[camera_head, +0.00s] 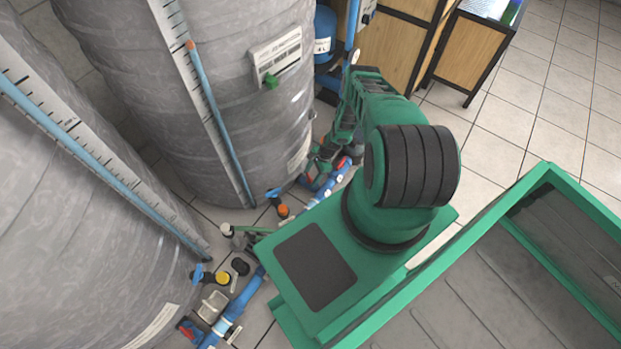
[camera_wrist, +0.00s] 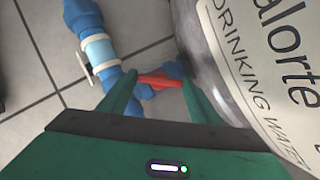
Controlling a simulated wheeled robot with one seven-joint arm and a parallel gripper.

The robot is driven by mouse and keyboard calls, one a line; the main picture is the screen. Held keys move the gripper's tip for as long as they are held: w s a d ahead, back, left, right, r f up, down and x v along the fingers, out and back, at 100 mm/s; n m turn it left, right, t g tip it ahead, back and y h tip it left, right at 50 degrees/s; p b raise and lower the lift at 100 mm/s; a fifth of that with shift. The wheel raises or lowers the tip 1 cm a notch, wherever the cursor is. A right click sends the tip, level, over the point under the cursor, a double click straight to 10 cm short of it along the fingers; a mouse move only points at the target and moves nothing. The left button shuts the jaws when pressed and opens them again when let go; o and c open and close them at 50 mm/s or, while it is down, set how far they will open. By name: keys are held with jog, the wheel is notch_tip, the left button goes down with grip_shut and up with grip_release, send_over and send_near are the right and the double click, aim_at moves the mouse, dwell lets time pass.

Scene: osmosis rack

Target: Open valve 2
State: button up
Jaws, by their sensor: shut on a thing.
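A valve with a red handle (camera_wrist: 160,79) sits on blue pipework beside the base of a grey tank in the wrist view. My gripper (camera_wrist: 161,97) is shut on this red handle, with one green finger on each side of it. The handle lies roughly crosswise between the fingers. In the head view my gripper (camera_head: 318,164) reaches down to the floor pipework by the base of the farther tank, and the fingertips are small and partly hidden there. No valve number is readable, so I cannot tell from a label that this is valve 2.
Two big grey tanks, the nearer (camera_head: 75,215) and the farther (camera_head: 225,75), stand at the left. A blue floor pipe (camera_head: 237,305) with another valve (camera_head: 187,327) runs along their bases. A wooden cabinet (camera_head: 395,50) stands behind. Tiled floor (camera_head: 540,95) is free at the right.

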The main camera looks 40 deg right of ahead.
jog(key=n+g, duration=0.2)
jog(key=n, duration=0.3)
jog(key=shift+a, duration=0.1)
jog(key=shift+f, duration=0.1)
dwell(0.3)
jog(key=o, duration=1.1)
jog(key=shift+w, duration=0.1)
jog(key=shift+w+d+r, duration=0.15)
jog(key=shift+d+r, duration=0.1)
jog(key=shift+r, duration=0.25)
jog(key=shift+v, duration=3.4)
jog(key=shift+c, duration=0.5)
